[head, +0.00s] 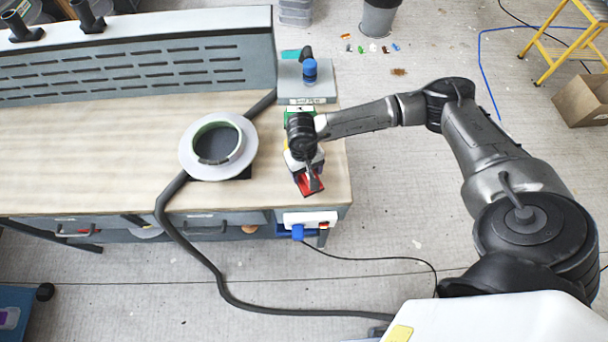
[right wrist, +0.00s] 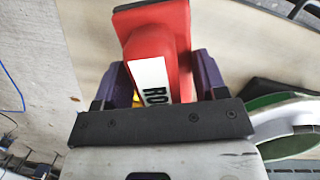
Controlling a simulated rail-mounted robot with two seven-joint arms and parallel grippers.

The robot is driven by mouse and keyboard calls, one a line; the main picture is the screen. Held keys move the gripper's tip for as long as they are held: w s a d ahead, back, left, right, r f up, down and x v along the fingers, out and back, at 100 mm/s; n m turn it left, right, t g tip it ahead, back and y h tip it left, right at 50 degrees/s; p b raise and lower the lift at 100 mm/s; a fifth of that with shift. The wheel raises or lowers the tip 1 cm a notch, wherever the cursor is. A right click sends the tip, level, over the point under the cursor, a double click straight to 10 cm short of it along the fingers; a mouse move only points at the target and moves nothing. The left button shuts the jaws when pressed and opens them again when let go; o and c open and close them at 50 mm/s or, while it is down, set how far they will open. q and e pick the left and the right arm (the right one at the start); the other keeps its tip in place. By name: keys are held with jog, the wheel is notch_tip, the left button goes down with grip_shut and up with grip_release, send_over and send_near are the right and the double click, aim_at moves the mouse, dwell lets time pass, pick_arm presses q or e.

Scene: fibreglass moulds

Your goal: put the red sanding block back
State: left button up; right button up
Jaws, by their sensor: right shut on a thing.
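The red sanding block (head: 304,187) is at the right end of the bench, below my right gripper (head: 311,173). In the right wrist view the block (right wrist: 172,50) is red with a white lettered label and a dark pad at its far end. The purple fingers of my right gripper (right wrist: 162,85) are closed on its two sides. A grey holder (head: 292,78) with a small label stands at the bench's back right corner, with a blue-knobbed item on it. The label is too small to read surely. My left gripper is not in view.
A round collar (head: 187,155) with a hose stands left of my gripper on the wooden bench top (head: 90,155). A slotted grey panel (head: 140,66) runs along the back. Green and yellow things lie partly hidden under my right arm. The bench's left part is clear.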

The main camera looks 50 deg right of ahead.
jog(key=shift+w+a+f, duration=0.1)
jog(key=shift+w+f, duration=0.1)
jog(key=shift+w, duration=0.1)
jog(key=shift+f, duration=2)
jog(key=shift+f, duration=0.1)
jog(key=o, duration=0.9)
